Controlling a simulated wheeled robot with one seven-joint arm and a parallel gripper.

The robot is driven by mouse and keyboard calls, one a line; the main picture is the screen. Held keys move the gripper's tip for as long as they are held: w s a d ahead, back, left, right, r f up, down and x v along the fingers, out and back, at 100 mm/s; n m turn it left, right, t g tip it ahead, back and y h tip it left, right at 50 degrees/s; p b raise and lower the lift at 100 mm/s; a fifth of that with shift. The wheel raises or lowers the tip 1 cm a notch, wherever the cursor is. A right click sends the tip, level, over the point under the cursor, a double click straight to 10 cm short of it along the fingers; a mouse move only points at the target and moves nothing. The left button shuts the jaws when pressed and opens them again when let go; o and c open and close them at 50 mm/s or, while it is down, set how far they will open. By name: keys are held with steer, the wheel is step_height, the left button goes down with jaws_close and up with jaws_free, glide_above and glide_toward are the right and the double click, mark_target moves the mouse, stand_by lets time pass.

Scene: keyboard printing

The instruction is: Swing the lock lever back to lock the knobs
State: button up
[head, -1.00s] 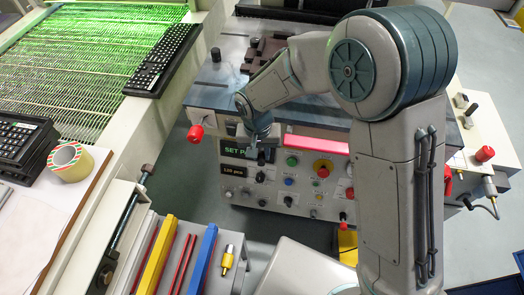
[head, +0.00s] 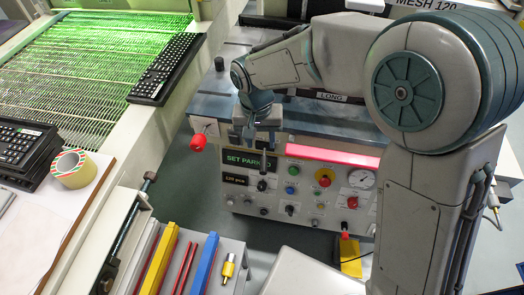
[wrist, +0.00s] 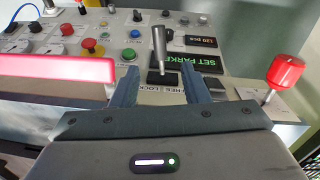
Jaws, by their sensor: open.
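The lock lever (wrist: 159,45) is a grey metal stick rising from a black base (wrist: 162,78), beside a label ending in "LOCK". In the wrist view it stands between the two fingers of my gripper (wrist: 160,70), with a gap on each side. In the head view my gripper (head: 254,138) hangs pointing down at the panel's upper left, open and empty. The lever is mostly hidden there, with a dark stick (head: 263,163) showing just below the fingers. Several knobs sit on the control panel, including a black one (head: 262,185).
A green "SET PARK" display (head: 243,160) is close by the fingers. A glowing red bar (head: 330,154) runs along the panel to the right. A red-capped handle (head: 197,142) sticks out at the left. A red mushroom button (head: 324,178) and a gauge (head: 361,179) are farther right.

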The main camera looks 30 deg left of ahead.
step_height(320, 180, up, 4)
steer(key=shift+a+f, duration=0.1)
